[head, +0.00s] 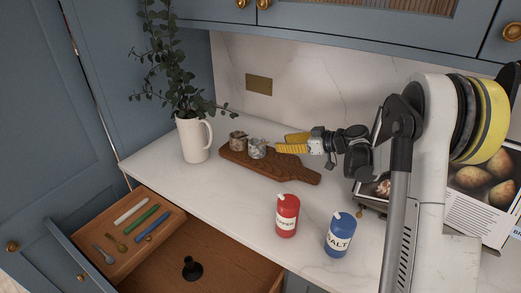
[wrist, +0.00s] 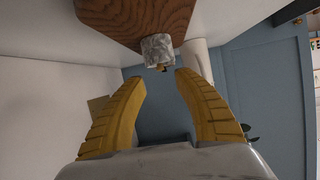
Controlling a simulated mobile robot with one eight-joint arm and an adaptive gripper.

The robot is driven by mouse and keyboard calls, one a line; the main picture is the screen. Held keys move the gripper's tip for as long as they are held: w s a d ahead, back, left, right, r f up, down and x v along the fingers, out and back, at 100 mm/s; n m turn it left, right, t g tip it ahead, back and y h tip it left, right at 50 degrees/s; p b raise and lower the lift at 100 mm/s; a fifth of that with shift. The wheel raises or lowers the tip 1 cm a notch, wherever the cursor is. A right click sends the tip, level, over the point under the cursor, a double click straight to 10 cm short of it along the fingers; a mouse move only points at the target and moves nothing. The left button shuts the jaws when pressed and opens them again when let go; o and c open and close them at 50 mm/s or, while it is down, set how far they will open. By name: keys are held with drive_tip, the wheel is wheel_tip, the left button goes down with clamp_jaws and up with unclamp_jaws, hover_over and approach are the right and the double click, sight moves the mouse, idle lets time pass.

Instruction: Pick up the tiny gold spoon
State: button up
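My gripper (head: 285,143) has two yellow fingers, spread apart with nothing between them. It is above the wooden board, just right of a small grey marbled pot (head: 258,149). In the wrist view the pot (wrist: 157,48) lies just beyond the open fingertips (wrist: 161,76). A tiny gold-and-dark bit (wrist: 163,68) shows at the pot's rim; it may be part of the tiny gold spoon, but I cannot tell. A gold-brown spoon (head: 118,244) lies in the wooden tray of the open drawer, beside a grey spoon (head: 104,254).
A brownish pot (head: 238,141) shares the board (head: 290,172). A white jug (head: 194,140) with leafy stems stands left. Red (head: 287,216) and blue (head: 340,235) shakers stand in front. A cookbook (head: 478,190) is at right. Cabinets overhang the counter.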

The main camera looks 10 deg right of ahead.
drive_tip(key=shift+w+a+f, duration=0.2)
drive_tip(key=shift+w+a, duration=0.25)
drive_tip(key=b, duration=0.2)
hover_over(269, 161)
drive_tip(key=w, duration=0.2)
wheel_tip(269, 161, down, 2)
drive_tip(key=shift+s+a+f, duration=0.1)
drive_tip(key=shift+f, duration=0.05)
clamp_jaws()
